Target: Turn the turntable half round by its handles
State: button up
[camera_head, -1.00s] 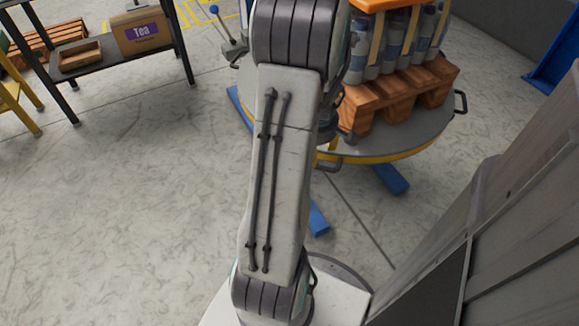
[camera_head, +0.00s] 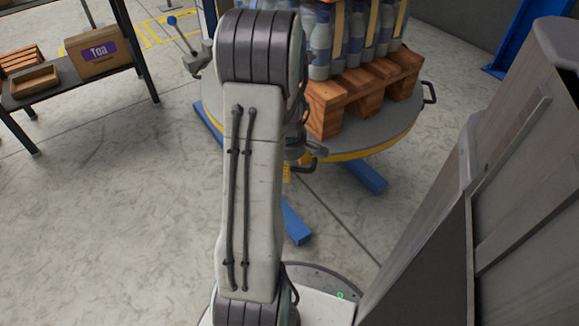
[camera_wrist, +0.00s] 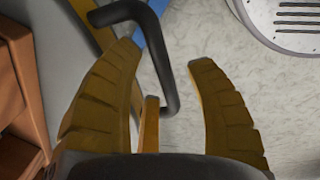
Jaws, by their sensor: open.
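The turntable (camera_head: 385,132) is a grey disc with a yellow rim on blue feet, behind my arm. It bears a wooden pallet (camera_head: 325,108) loaded with bottles (camera_head: 320,45). One dark handle (camera_head: 430,93) sticks out at its right edge. Another handle (camera_head: 306,167) is at the near edge, partly behind my gripper (camera_head: 312,150).
A lever with a blue knob (camera_head: 185,40) stands beside the turntable. Floor at the left front (camera_head: 100,230) is clear.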

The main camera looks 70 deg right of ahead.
jog(key=shift+c, duration=0.4)
grip_shut()
dwell(0.5)
